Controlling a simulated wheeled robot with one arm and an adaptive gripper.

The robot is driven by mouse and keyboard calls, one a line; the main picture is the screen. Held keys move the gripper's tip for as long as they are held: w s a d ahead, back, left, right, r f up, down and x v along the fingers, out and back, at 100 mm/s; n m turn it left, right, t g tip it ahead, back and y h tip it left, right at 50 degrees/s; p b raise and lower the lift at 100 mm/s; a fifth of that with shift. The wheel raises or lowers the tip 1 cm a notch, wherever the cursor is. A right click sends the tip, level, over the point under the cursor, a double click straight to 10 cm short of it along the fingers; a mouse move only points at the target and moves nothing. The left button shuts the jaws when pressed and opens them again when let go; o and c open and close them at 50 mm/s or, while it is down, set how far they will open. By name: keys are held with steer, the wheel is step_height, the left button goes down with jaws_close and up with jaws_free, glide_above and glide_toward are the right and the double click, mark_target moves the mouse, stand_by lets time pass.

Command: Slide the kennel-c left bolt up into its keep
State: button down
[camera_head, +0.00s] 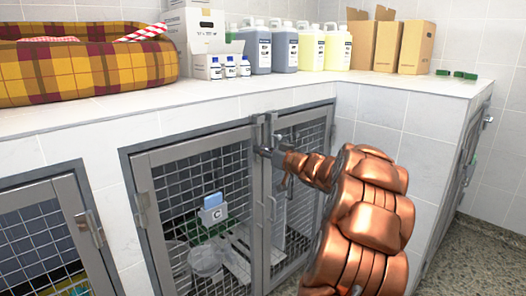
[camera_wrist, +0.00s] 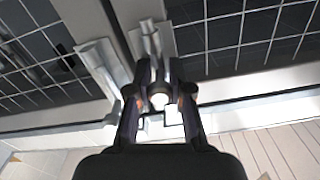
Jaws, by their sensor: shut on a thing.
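The kennel marked with a blue C card (camera_head: 213,213) has two grey mesh doors, a left door (camera_head: 145,205) and a right door (camera_head: 318,140). My gripper (camera_head: 266,151) is at the top of the seam where the doors meet. A grey metal bolt (camera_head: 259,131) shows there, partly hidden by my gripper. In the wrist view, the bolt's metal barrel (camera_wrist: 150,38) runs up from between my dark fingers (camera_wrist: 160,98). They are shut on a small pale round piece, which looks like the bolt's knob. The keep is not clear to see.
A white tiled counter (camera_head: 130,103) runs above the doors, holding a plaid pet bed (camera_head: 85,70), bottles (camera_head: 283,50) and cardboard boxes (camera_head: 416,47). A lower handle (camera_head: 272,208) sits on the seam. Another mesh door (camera_head: 45,235) is at left. Speckled floor shows at right.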

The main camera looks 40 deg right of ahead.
mark_target(259, 138)
stand_by(0.5)
step_height(259, 138, up, 4)
steer(key=p, duration=0.5)
steer(key=shift+f, duration=0.1)
steer(key=c, duration=1.1)
jaws_free()
steer(key=shift+c, duration=0.2)
steer(key=shift+s+f, duration=0.1)
steer(key=s, duration=1.2)
steer(key=shift+a, duration=0.1)
